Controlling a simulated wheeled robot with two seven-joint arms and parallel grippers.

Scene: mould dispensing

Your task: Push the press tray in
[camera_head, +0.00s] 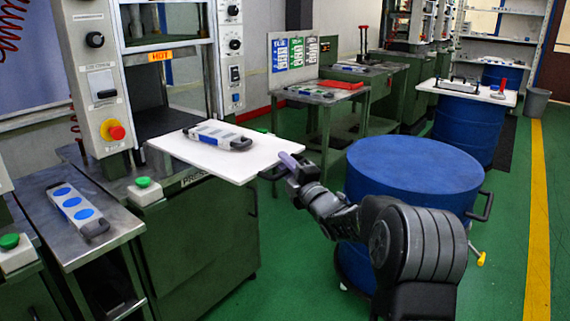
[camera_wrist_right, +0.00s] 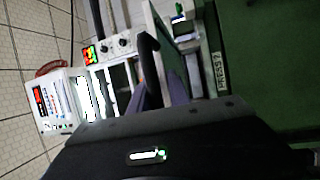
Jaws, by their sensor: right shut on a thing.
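The press tray (camera_head: 205,161) is a white flat plate sticking out of the front of the press labelled HOT (camera_head: 174,55). In the right wrist view the dark handle (camera_wrist_right: 148,48) runs up to my gripper's purple-grey fingers (camera_wrist_right: 165,92), beside the tray's edge. The fingertips are partly hidden there. My left gripper is out of view.
A blue drum (camera_head: 413,165) stands right of the tray, close to my arm. A second mould (camera_head: 73,205) lies on a metal side table (camera_head: 58,230) at left. Green floor is clear on the right.

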